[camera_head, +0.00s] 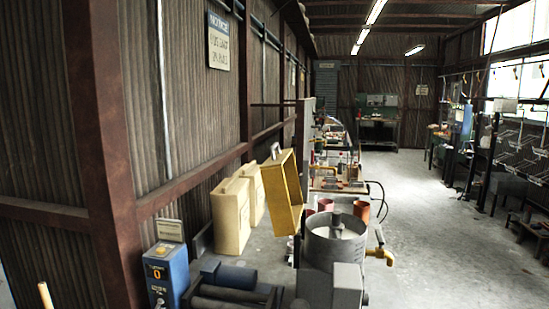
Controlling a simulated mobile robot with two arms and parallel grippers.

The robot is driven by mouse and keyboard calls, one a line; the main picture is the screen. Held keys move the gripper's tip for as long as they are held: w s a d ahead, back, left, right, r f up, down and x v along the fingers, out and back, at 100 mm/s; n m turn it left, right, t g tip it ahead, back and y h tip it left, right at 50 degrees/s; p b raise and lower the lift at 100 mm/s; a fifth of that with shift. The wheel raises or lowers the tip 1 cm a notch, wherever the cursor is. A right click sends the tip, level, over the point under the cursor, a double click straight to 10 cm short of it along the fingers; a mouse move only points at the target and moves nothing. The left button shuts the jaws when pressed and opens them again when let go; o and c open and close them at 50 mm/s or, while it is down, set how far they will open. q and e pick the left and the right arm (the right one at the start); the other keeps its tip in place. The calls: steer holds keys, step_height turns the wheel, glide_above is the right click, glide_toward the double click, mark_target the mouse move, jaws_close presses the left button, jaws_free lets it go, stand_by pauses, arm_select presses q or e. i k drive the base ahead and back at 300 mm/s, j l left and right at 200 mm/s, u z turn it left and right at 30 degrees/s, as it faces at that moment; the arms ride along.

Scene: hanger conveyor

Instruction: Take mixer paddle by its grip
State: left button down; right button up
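I cannot make out the mixer paddle for certain. A pale, wood-coloured rod end (45,296) rises from the bottom left edge, and its lower part is cut off by the frame. A grey round vat (322,252) stands at the lower middle. It holds something whitish, and a small grey part (337,221) shows at its far inner side; I cannot tell what that part is. Neither of my grippers is in view.
A blue control box (166,277) stands lower left beside a dark motor and rollers (230,278). A yellow pipe (379,255) juts from the vat's right. The floor (425,235) at right is clear.

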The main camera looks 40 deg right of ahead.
mark_target(335, 224)
steer(key=z, duration=1.6)
